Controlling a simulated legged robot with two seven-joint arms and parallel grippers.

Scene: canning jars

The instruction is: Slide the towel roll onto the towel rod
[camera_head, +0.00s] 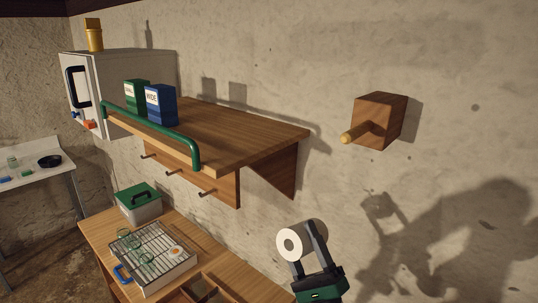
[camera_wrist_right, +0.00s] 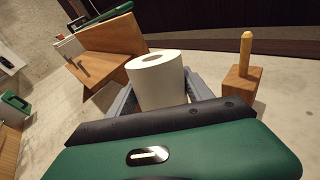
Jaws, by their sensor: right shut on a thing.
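The white towel roll (camera_head: 289,244) is held between the fingers of my right gripper (camera_head: 309,243), low in the head view. Its round end with the core hole faces left and toward the camera. In the right wrist view the towel roll (camera_wrist_right: 157,82) stands between the grey fingers of my right gripper (camera_wrist_right: 160,92). The towel rod (camera_head: 355,132) is a wooden peg on a brown block (camera_head: 382,121) on the wall, above and right of the roll and apart from it. The rod (camera_wrist_right: 246,48) also shows right of the roll in the wrist view. My left gripper is not in view.
A wooden wall shelf (camera_head: 230,132) with a green rail (camera_head: 150,128) and hooks underneath is left of the rod. Green and blue boxes (camera_head: 161,105) stand on it. Below is a table with a wire rack (camera_head: 150,255). The wall between shelf and rod is clear.

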